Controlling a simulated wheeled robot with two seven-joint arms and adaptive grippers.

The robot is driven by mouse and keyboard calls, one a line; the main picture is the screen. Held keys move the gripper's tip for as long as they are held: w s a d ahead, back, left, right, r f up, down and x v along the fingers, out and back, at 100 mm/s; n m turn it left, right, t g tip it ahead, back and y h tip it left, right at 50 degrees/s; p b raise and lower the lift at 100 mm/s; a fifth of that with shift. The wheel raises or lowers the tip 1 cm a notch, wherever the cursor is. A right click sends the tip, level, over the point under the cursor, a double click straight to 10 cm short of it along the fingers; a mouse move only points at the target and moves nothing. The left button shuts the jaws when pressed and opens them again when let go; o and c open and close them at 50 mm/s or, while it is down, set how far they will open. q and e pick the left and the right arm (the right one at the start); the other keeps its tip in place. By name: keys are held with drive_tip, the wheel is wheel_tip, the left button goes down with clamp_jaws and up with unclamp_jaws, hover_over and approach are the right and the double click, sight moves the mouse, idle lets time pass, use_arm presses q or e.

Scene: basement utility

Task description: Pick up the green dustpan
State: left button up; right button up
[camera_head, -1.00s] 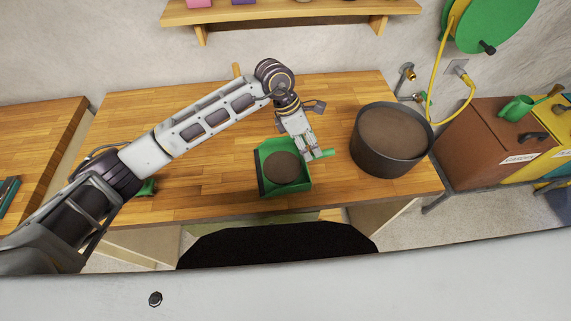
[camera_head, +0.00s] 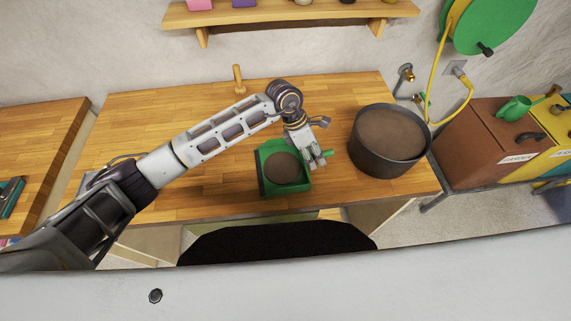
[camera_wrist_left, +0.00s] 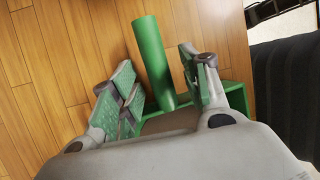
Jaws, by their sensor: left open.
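The green dustpan (camera_head: 265,186) lies on the wooden table with a round brown heap in its pan. Its handle (camera_head: 328,154) points right, toward the dark pot. My left gripper (camera_head: 316,163) is at the handle, near the pan's right edge. In the left wrist view the green handle (camera_wrist_left: 151,52) lies between the two open, green-padded fingers (camera_wrist_left: 165,88), with gaps on both sides. My right gripper is not in view.
A large dark pot (camera_head: 366,158) filled with brown material stands just right of the handle. A wooden peg-like object (camera_head: 239,80) stands at the table's back edge. The table's left part (camera_head: 130,125) is largely clear beyond my arm.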

use_arm(q)
drive_tip(key=shift+s+d+f, duration=0.1)
drive_tip(key=shift+d+f, duration=0.1)
drive_tip(key=shift+f, duration=0.35)
drive_tip(key=shift+c, duration=0.5)
clamp_jaws()
